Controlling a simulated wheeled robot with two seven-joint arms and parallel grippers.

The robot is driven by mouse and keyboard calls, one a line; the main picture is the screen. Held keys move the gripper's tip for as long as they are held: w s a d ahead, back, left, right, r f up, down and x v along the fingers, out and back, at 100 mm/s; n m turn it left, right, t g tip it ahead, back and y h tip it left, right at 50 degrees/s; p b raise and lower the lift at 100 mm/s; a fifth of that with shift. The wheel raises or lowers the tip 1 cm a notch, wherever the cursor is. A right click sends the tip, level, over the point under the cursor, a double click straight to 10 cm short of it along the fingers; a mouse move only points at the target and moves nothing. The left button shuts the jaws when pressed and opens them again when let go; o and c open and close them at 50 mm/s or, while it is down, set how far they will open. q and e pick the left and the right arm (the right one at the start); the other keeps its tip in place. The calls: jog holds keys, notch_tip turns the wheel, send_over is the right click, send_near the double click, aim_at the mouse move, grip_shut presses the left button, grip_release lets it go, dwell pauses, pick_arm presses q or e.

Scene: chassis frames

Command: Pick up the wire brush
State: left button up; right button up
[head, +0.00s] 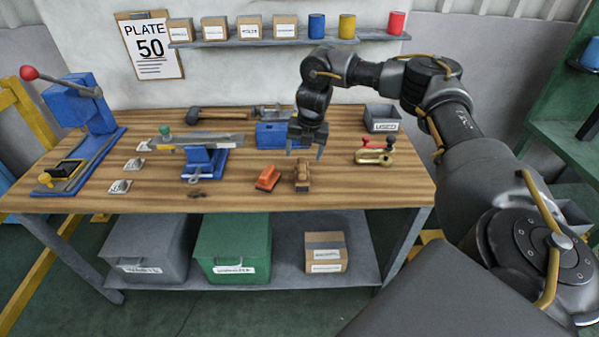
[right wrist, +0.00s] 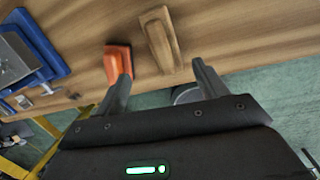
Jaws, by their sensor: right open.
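The wire brush, a brown wooden-looking block (head: 302,175), lies on the workbench near its front edge. It also shows in the right wrist view (right wrist: 160,42), ahead of the gap between the fingertips, with its bristles not clear to see. My right gripper (head: 305,151) is open and empty, above the bench and just behind the brush in the head view. Its two fingers show apart in the right wrist view (right wrist: 161,72). My left gripper is not in view.
An orange block (head: 268,178) lies close to the left of the brush. A blue vise (head: 205,162) stands farther left, and a red-and-gold clamp (head: 375,153) lies to the right. A grey bin (head: 382,115) and a blue box (head: 272,135) stand behind.

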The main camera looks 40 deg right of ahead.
aim_at(303, 165)
jog(key=f, duration=0.2)
jog(key=shift+w+d+f, duration=0.1)
jog(key=shift+w+f, duration=0.2)
jog(key=shift+f, duration=0.1)
jog(key=shift+w+f, duration=0.15)
jog(key=shift+f, duration=0.3)
jog(key=shift+f+p, duration=0.25)
jog(key=shift+p, duration=0.25)
jog(key=f, duration=0.1)
jog(key=f+p, duration=0.1)
jog(key=f, duration=0.1)
jog(key=shift+w+d+f, duration=0.2)
jog(key=shift+d+f, duration=0.1)
jog(key=shift+f, duration=0.05)
jog(key=shift+w+f, duration=0.1)
jog(key=shift+f, duration=0.35)
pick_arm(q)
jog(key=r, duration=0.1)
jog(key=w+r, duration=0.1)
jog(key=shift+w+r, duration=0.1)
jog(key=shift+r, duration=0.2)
pick_arm(e)
jog(key=c, duration=1.1)
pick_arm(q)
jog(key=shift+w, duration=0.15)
